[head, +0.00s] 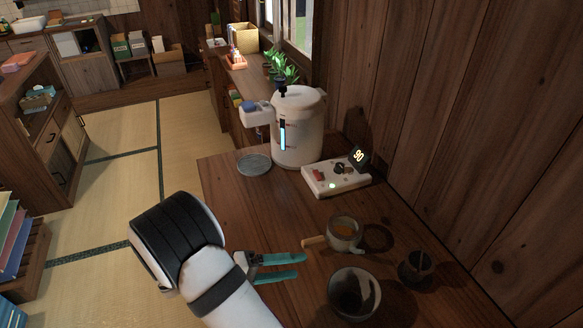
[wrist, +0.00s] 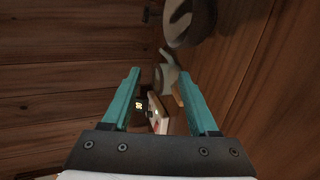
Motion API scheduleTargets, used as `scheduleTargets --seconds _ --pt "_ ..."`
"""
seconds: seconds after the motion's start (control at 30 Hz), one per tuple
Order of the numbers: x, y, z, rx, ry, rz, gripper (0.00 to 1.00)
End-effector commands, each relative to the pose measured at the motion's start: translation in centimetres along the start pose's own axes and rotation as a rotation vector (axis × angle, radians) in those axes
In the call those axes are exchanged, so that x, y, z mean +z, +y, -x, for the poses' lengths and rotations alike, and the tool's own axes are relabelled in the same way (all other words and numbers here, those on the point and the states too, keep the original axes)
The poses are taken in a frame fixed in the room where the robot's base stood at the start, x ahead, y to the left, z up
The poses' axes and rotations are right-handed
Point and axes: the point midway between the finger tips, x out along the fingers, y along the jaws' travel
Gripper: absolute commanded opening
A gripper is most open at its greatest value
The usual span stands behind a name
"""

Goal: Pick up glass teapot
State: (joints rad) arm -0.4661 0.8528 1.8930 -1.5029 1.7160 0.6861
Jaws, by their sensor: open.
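A small pale pot (head: 346,244) with a wooden side handle (head: 314,241) and an amber inside stands on the wooden table. It looks like the glass teapot, though its material is hard to tell. My gripper (head: 300,266) has teal fingers and is open and empty. It is left of the pot, slightly nearer the camera than the handle, and apart from it in the picture. In the wrist view, the pale pot (wrist: 168,72) shows between and beyond the fingertips (wrist: 161,78), with part of its handle close to the right finger.
A larger grey vessel (head: 353,293) stands in front of the pot. A dark cup (head: 415,268) is to its right. A white device with a lit 90 display (head: 336,179), a white dispenser (head: 298,130) and a round dish (head: 254,163) stand behind. A wooden wall borders the right.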

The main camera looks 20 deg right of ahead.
Motion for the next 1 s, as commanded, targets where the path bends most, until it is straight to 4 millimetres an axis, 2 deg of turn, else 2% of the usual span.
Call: scheduleTargets --seconds 0.03,0.1,0.23,0.33,0.5,0.6,0.77,0.9,1.0 --pt "-1.6 -2.5 0.2 0.075 0.092 0.021 0.60" --pt "-3.4 -5.3 0.5 0.148 0.213 0.026 0.60" --pt "-4.9 -8.1 0.9 0.205 0.337 0.027 0.60" --pt "-5.6 -8.2 -0.5 0.213 0.352 0.027 0.60" --pt "-7.3 -7.1 -5.2 0.212 0.348 0.029 0.60" --pt "-8.1 -6.6 -7.3 0.212 0.349 0.029 0.60" --pt "-8.8 -6.3 -9.2 0.211 0.350 0.029 0.60" --pt "-9.8 -5.9 -11.9 0.211 0.348 0.029 0.60" --pt "-10.3 -5.6 -13.2 0.210 0.348 0.029 0.60"
